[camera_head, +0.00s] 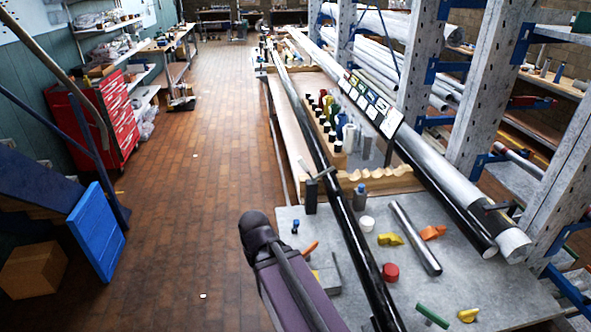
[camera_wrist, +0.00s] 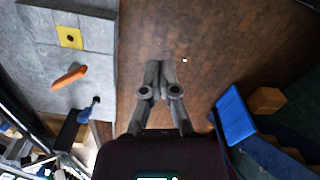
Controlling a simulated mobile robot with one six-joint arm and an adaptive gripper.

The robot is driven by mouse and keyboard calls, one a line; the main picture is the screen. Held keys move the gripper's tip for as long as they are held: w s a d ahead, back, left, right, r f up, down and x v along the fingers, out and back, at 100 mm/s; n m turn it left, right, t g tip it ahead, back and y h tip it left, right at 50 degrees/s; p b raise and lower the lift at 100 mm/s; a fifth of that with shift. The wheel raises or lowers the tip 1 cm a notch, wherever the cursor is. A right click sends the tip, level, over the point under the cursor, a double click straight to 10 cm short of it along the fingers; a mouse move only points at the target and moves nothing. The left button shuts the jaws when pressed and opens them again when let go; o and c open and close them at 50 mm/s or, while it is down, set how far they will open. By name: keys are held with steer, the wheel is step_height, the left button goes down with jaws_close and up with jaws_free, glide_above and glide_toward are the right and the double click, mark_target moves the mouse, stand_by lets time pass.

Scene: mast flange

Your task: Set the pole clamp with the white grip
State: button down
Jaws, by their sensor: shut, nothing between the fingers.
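My gripper (camera_wrist: 161,68) is shut and empty in the wrist view, above the brown tiled floor and to the right of the grey tabletop. In the head view my purple and black arm reaches in from the bottom, left of the bench. A long black pole (camera_head: 345,215) runs along the bench in the head view. A dark clamp-like block with a crossbar (camera_head: 311,195) stands beside the pole. A small white cylinder (camera_head: 367,224) stands on the grey tabletop, right of the pole. I cannot tell which piece is the clamp with the white grip.
The grey tabletop (camera_head: 460,280) holds an orange piece (camera_wrist: 69,77), a blue-topped piece (camera_wrist: 91,107), a yellow plate (camera_wrist: 70,38), a red cap (camera_head: 390,272) and a metal tube (camera_head: 415,238). A wooden rack (camera_head: 322,130) holds several coloured pieces.

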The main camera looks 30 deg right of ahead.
steer(key=w+d+n+g+h+b, duration=0.1)
steer(key=w+d+n+h, duration=0.3)
steer(key=w, duration=1.1)
steer(key=w+d+r+n+g+h+b, duration=0.1)
steer(key=w+d+n+h+b, duration=0.3)
steer(key=w, duration=1.1)
steer(key=w+d+r+n+g+h+b, duration=0.1)
steer(key=w+d+n+h+b, duration=0.2)
steer(key=w, duration=1.2)
steer(key=d+n+h, duration=0.1)
steer(key=d+n, duration=0.2)
steer(key=d, duration=0.3)
steer(key=shift+n+g, duration=0.3)
steer(key=shift+g, duration=0.1)
steer(key=shift+f, duration=0.1)
steer(key=s+d+f+b, duration=0.1)
steer(key=s+d, duration=0.2)
steer(key=d, duration=0.8)
steer(key=shift+s+f+b, duration=0.15)
steer(key=shift+b, duration=0.25)
